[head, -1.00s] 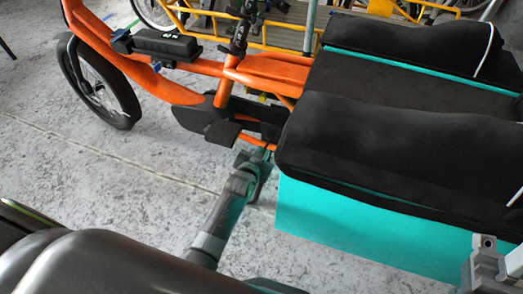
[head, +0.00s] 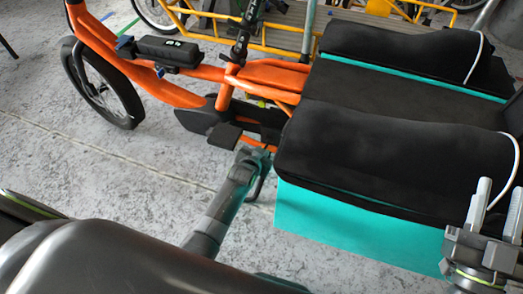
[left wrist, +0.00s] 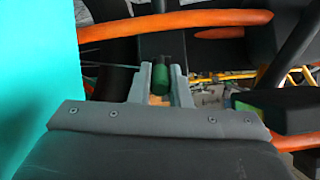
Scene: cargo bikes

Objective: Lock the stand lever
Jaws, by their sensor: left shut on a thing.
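The stand lever shows in the left wrist view as a dark bar with a green grip (left wrist: 161,79), on the orange-framed bike (head: 190,95). My left gripper (left wrist: 162,84) is shut on this green grip, with one grey finger on each side. In the head view my left arm reaches in from below, and its gripper (head: 262,158) is low beside the teal cargo box (head: 345,232), under the bike's frame. The lever's grip is hidden there. My right gripper (head: 497,207) is at the right edge, its two fingers apart and empty, in front of the box.
Black padded covers (head: 375,150) lie on top of the teal box. A black pedal (head: 224,135) is just above and left of my left gripper. A yellow-framed bike (head: 300,30) stands behind. The grey floor (head: 110,180) at left is clear.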

